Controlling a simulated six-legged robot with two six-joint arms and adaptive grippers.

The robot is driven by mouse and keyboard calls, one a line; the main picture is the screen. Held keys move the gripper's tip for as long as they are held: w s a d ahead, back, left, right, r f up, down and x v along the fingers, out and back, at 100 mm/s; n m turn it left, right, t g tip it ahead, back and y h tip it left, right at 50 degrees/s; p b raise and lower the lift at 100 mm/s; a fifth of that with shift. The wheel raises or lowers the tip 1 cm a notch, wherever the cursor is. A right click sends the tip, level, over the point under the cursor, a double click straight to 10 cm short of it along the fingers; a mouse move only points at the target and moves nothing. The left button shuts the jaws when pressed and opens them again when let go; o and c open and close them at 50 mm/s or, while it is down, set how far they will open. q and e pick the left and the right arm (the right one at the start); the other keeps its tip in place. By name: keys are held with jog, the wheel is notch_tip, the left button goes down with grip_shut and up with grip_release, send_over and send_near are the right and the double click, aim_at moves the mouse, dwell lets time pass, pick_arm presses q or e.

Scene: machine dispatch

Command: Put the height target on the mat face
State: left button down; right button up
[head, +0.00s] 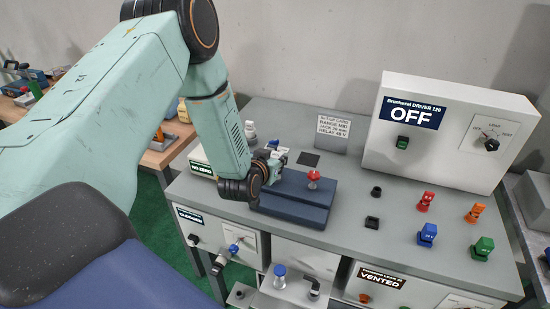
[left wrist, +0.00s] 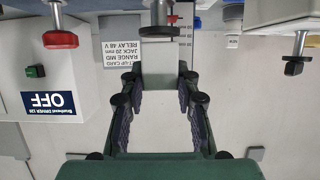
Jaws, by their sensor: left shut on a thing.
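My left gripper (head: 270,166) hangs just above the bench's left half, beside and partly over a dark blue slab (head: 318,196) with a red knob on top. The slab may be the mat; I cannot be sure. In the left wrist view my left gripper (left wrist: 160,84) is shut on a pale grey block (left wrist: 158,62), which I take to be the height target. In the head view only a small pale part of it shows at the jaws; I cannot tell whether it touches the slab. My right gripper is not in view.
A white driver box (head: 440,150) reading OFF stands at the back right, with a set-up card (head: 333,128) to its left. Red, orange, blue (head: 427,236) and green (head: 483,249) plugs stand at the right. Small black sockets (head: 372,222) lie between. A NO ZERO box (head: 200,161) is left.

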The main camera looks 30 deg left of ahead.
pick_arm(q)
jog(key=shift+w+f, duration=0.1)
jog(key=shift+f, duration=0.2)
jog(key=c, duration=1)
grip_release()
jog(key=shift+r+b+v, duration=0.2)
jog(key=shift+b+v, duration=0.1)
jog(key=shift+v, duration=3.65)
